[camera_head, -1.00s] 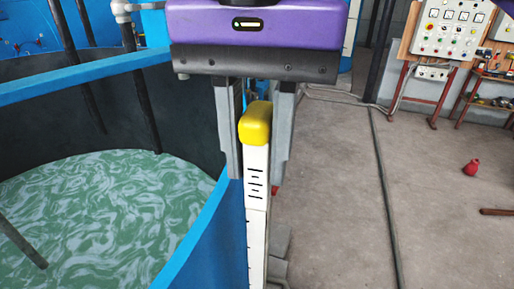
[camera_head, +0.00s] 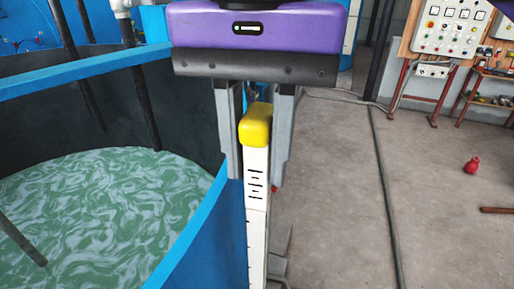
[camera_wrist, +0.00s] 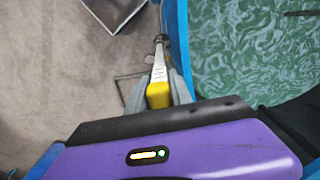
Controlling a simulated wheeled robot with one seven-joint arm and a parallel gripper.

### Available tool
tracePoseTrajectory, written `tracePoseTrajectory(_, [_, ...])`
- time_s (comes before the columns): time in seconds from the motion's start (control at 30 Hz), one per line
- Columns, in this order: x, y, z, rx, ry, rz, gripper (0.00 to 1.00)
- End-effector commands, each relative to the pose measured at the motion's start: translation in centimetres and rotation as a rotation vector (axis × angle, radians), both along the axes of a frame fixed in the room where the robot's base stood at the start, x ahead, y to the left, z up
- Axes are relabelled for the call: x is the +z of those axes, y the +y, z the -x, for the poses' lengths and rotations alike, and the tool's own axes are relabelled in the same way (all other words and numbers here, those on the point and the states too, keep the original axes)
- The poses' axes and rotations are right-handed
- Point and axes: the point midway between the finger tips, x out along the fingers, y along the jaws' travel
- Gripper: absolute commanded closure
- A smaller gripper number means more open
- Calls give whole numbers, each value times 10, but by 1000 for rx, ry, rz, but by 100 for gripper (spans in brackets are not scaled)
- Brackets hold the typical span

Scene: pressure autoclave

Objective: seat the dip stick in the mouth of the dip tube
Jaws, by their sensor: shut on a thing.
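The dip stick (camera_head: 256,175) is a white upright strip with black marks and a yellow cap. My gripper (camera_head: 256,168) is shut on it near the top, with one grey finger on each side. The stick runs down out of the bottom of the head view, beside the blue tank wall. In the wrist view, the dip stick (camera_wrist: 159,68) narrows away from the yellow cap between the fingers of my gripper (camera_wrist: 157,88). A small dark piece (camera_wrist: 160,39) shows at its far end. I cannot tell whether this is the dip tube's mouth or whether the stick is inside it.
A blue-rimmed tank (camera_head: 90,66) of swirling green liquid (camera_head: 110,205) stands close on the left. Concrete floor (camera_head: 335,200) is open on the right, with a dark cable and a red object (camera_head: 472,166). A control panel (camera_head: 446,27) stands at the back right.

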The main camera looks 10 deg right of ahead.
Motion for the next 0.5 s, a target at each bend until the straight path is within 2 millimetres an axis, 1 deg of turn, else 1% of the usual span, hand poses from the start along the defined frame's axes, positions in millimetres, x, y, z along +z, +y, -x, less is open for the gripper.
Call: tracePoseTrajectory(0.5, [-13,0,0,0,0,0,100])
